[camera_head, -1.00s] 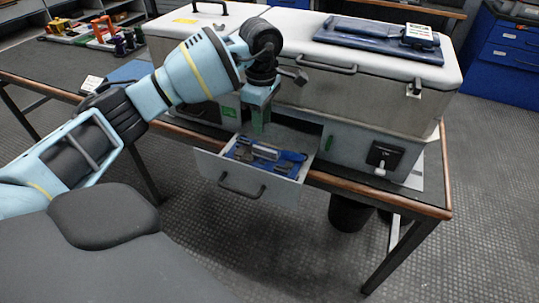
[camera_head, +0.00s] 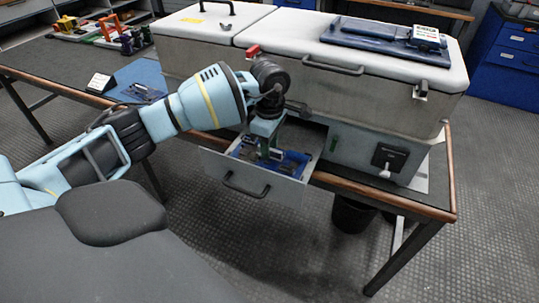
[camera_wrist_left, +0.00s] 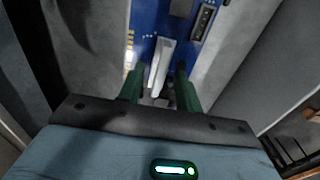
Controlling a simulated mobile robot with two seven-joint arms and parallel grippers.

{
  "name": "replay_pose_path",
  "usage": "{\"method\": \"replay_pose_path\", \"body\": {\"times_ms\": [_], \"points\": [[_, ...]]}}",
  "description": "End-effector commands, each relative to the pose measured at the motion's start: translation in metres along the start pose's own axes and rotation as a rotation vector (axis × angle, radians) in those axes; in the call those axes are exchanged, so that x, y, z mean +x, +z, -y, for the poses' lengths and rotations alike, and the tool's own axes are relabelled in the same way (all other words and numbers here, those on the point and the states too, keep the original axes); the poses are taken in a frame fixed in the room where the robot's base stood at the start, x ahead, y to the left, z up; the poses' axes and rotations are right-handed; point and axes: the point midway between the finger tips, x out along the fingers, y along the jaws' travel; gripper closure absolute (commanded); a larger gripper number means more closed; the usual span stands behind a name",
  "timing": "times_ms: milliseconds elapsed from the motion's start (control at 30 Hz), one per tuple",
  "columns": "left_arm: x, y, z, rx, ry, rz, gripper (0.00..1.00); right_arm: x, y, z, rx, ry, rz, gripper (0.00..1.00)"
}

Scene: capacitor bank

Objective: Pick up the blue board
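The blue board (camera_head: 293,163) is a circuit board with grey parts, lying in the open drawer of the large grey cabinet. In the left wrist view the blue board (camera_wrist_left: 150,18) carries a light grey block that reaches down between my fingers. My left gripper (camera_head: 265,148) points down into the drawer over the board and hides part of it. In the wrist view the green fingers of my left gripper (camera_wrist_left: 160,92) stand apart, one on each side of the grey block. I cannot tell whether they touch it. My right gripper is not in view.
The open drawer (camera_head: 240,182) juts out past the bench edge (camera_head: 440,212). A dark blue panel (camera_head: 385,42) with a white-labelled box lies on the cabinet lid (camera_head: 290,30). A blue mat (camera_head: 148,75) lies on the bench at left. The floor at front right is clear.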

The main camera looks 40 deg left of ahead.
Motion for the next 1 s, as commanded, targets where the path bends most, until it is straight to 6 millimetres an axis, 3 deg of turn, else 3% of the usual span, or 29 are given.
{"method": "replay_pose_path", "body": {"times_ms": [167,433,800,1000], "points": [[0.000,0.000,0.000,0.000,0.000,0.000,0.65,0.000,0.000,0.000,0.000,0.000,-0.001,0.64],[0.000,0.000,0.000,0.001,0.000,0.000,1.00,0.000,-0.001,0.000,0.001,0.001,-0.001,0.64],[-0.003,0.000,0.000,0.001,0.001,0.001,1.00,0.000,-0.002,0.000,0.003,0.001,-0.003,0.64],[-0.026,0.001,-0.001,0.001,0.005,0.002,1.00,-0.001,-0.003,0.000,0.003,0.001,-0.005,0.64]]}}
